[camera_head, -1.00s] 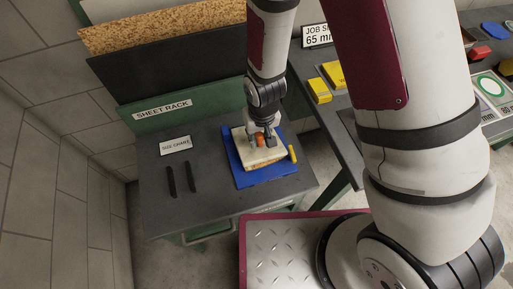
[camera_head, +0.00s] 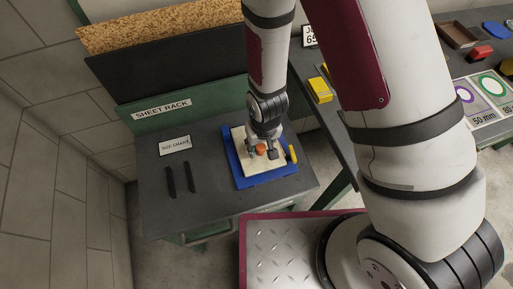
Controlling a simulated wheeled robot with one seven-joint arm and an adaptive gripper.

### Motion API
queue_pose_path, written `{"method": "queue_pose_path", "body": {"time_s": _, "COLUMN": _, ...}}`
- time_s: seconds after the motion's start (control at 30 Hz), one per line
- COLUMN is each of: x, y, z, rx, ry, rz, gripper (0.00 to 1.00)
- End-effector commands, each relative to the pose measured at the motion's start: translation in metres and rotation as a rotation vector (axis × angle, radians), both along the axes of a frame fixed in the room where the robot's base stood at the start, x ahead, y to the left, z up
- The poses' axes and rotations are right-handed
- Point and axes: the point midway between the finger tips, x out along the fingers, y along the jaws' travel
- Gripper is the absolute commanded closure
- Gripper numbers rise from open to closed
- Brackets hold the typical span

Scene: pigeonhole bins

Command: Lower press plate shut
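The press plate (camera_head: 262,173) is a pale board with an orange knob (camera_head: 260,149). It lies on a blue base (camera_head: 240,179) on the dark bench and looks about flat, though any thin gap under it is too small to tell. A small yellow part (camera_head: 293,154) stands at the base's right edge. My gripper (camera_head: 262,154) points down over the plate. Its fingers are spread, one on each side of the knob, and seem apart from it. The wrist hides the plate's back edge.
Two black bars (camera_head: 180,179) and a size chart card (camera_head: 175,145) lie on the bench's left part. The sheet rack (camera_head: 163,111) with upright boards stands behind. A yellow block (camera_head: 319,90) is on the neighbouring table at right.

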Motion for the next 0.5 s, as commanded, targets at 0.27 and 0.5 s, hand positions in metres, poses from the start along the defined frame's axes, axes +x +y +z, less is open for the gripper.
{"method": "queue_pose_path", "body": {"time_s": 0.27, "x": -0.004, "y": -0.001, "z": 0.029, "rx": 0.002, "ry": -0.004, "rz": -0.002, "gripper": 0.60}}
{"method": "queue_pose_path", "body": {"time_s": 0.5, "x": -0.007, "y": -0.001, "z": 0.054, "rx": 0.001, "ry": -0.003, "rz": 0.000, "gripper": 0.60}}
